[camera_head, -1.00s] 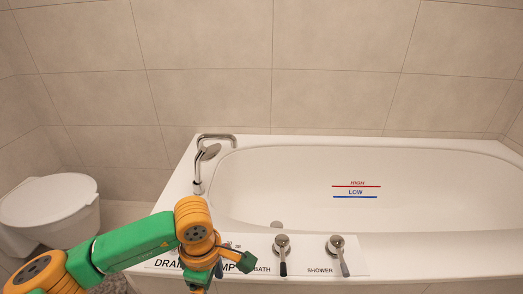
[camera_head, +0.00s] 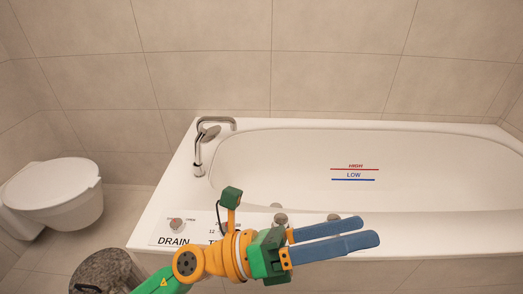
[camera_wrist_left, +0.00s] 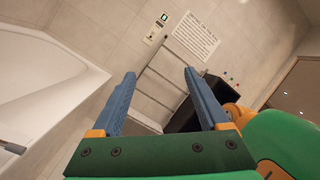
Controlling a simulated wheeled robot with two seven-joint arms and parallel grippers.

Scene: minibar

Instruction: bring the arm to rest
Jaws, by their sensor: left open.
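My left arm comes in from the bottom left in the head view, in orange and green. Its left gripper (camera_head: 370,231) has two blue fingers pointing right, apart with nothing between them. It is in front of the bathtub's near rim and covers part of the control panel (camera_head: 203,222). The left wrist view also shows the left gripper (camera_wrist_left: 160,76) with its fingers spread and empty. My right gripper is not in view.
The white bathtub (camera_head: 420,137) with HIGH and LOW lines fills the right. A chrome faucet (camera_head: 198,155) stands at its left corner. A toilet (camera_head: 52,190) is at the left and a dark round stool (camera_head: 105,270) at the bottom left. A towel rack (camera_wrist_left: 160,80) shows in the wrist view.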

